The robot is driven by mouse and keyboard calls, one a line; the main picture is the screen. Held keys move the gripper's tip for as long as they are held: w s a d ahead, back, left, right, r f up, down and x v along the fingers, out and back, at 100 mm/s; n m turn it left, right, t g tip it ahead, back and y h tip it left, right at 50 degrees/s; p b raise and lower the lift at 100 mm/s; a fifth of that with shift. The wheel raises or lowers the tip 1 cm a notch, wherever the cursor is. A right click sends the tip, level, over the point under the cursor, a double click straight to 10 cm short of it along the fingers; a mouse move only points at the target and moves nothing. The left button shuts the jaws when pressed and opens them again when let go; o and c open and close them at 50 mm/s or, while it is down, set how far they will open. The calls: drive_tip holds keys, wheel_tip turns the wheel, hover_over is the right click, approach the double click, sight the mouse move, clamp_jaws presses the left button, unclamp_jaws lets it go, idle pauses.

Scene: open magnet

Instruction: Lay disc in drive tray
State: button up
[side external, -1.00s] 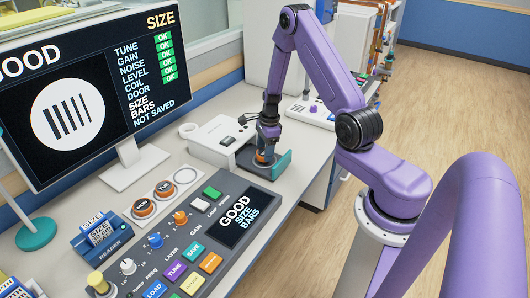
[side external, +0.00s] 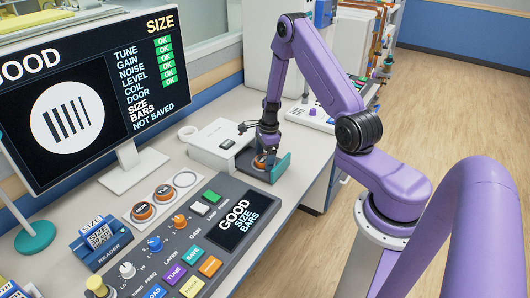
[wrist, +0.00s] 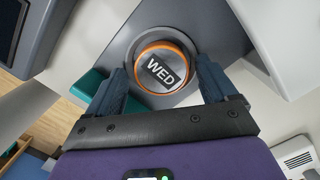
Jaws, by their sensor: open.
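The disc (wrist: 162,69), orange-rimmed with a dark label reading WED, lies face up in the round recess of the grey drive tray (wrist: 207,20). In the side view the disc (side external: 260,164) shows as a small orange patch under my gripper (side external: 266,155). The tray has a teal front (side external: 281,168) and sticks out of the white drive (side external: 217,142). In the wrist view my gripper's two dark blue fingers are open, one on each side of the disc, with gaps between them and its rim.
Two more orange discs, the MON disc (side external: 142,211) and TUE disc (side external: 165,192), lie on a white holder beside an empty ring (side external: 185,179). The control console (side external: 200,238) and reader (side external: 100,242) are nearer. The monitor (side external: 90,100) stands at the left.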

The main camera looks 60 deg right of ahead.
wheel_tip(320, 180, up, 12)
drive_tip(key=d, duration=0.1)
drive_tip(key=s+a+r+n, duration=0.3)
drive_tip(key=a+r+n, duration=0.1)
drive_tip(key=a+n, duration=0.55)
drive_tip(key=s+a+r+n, duration=0.4)
drive_tip(key=a+n, duration=0.4)
drive_tip(key=a, duration=0.2)
drive_tip(key=s+a+r+n, duration=0.2)
drive_tip(key=s+n, duration=0.8)
drive_tip(key=s+a+r+n, duration=0.2)
drive_tip(key=s+a+n, duration=0.1)
drive_tip(key=s+n, duration=0.7)
drive_tip(key=shift+s+a+r+g+h, duration=0.3)
drive_tip(key=shift+s+r+h, duration=0.1)
drive_tip(key=shift+s, duration=0.15)
